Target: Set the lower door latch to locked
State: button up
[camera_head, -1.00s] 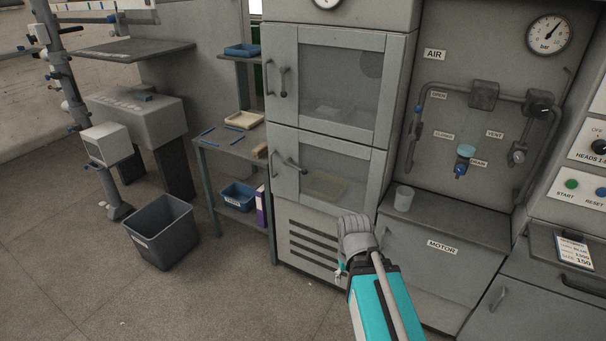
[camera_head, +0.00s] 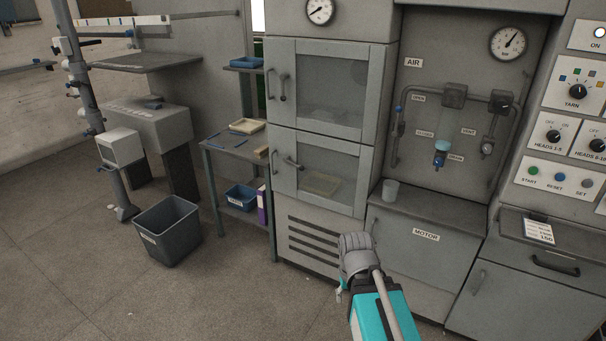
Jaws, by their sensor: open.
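The lower door (camera_head: 330,180) of the grey cabinet is closed and has a window. Its latch (camera_head: 292,163) is a dark lever near the door's left edge, slanting down to the right. A vertical handle (camera_head: 275,160) is just left of it. My gripper (camera_head: 342,288) is low in the picture, in front of the cabinet's vent panel, below and right of the latch and well apart from it. Most of it is hidden behind my grey wrist and teal arm. It is open, and I see nothing held.
The upper door (camera_head: 330,90) has a similar latch (camera_head: 283,88), hanging nearly straight down. A side table (camera_head: 235,150) and a dark bin (camera_head: 167,230) stand to the left. A motor cabinet (camera_head: 420,250) with a cup (camera_head: 390,190) stands to the right. The floor in front is clear.

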aim_at(285, 160)
jog(key=u, duration=0.2)
jog(key=i, duration=1.1)
jog(key=u, duration=0.4)
